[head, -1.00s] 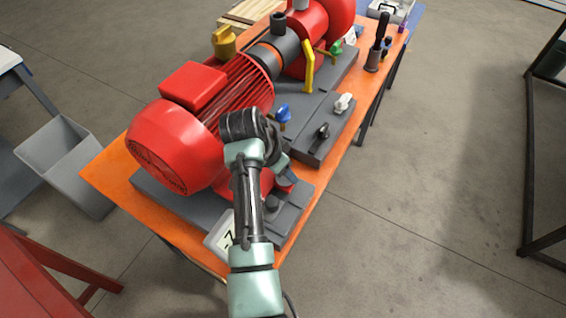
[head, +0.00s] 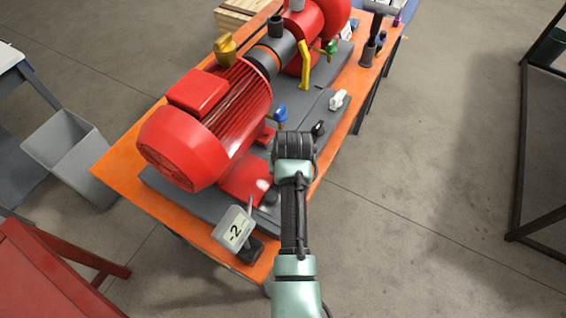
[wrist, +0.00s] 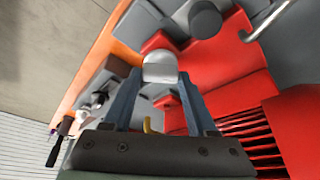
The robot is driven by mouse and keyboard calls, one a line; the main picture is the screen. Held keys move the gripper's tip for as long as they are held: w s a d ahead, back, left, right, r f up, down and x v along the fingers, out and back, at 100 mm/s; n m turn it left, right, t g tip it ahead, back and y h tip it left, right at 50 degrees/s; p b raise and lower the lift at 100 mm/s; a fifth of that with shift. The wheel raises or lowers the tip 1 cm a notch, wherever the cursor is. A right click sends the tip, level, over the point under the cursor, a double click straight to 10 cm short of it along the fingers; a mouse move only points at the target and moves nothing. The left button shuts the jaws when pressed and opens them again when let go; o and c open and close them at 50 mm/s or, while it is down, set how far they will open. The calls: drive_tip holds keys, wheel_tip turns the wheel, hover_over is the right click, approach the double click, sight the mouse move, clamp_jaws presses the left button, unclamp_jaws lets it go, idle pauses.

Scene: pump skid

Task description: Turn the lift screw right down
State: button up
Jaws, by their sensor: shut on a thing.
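The lift screw (wrist: 160,67) shows in the wrist view as a short light-grey cylinder with a pale top. It stands beside the red motor foot. My gripper (wrist: 158,80) is shut on it, with one finger on each side. In the head view my wrist covers the fingertips and the screw. The red motor (head: 205,125) lies to the left of my arm. A small readout (head: 236,230) at the near end of the base shows what looks like -2.
A dark bolt head (wrist: 205,20) stands on the red foot near my fingers.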

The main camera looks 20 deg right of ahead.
drive_tip(key=n, duration=0.2)
drive_tip(key=n+y, duration=0.2)
drive_tip(key=n, duration=0.1)
drive_tip(key=shift+d+n+b, duration=0.25)
drive_tip(key=shift+n+b, duration=0.05)
drive_tip(key=shift+b, duration=0.1)
drive_tip(key=shift+w+d+n+g+y+b, duration=0.15)
drive_tip(key=shift+n+y+b, duration=0.35)
drive_tip(key=shift+n, duration=0.6)
drive_tip(key=shift+s+a+n+g+y+b, duration=0.15)
drive_tip(key=shift+n+y+b, duration=0.35)
drive_tip(key=shift+n, duration=0.6)
drive_tip(key=shift+w, duration=0.1)
drive_tip(key=o, duration=1.4)
drive_tip(key=shift+c, duration=0.2)
drive_tip(key=b+v, duration=0.2)
drive_tip(key=v, duration=1.1)
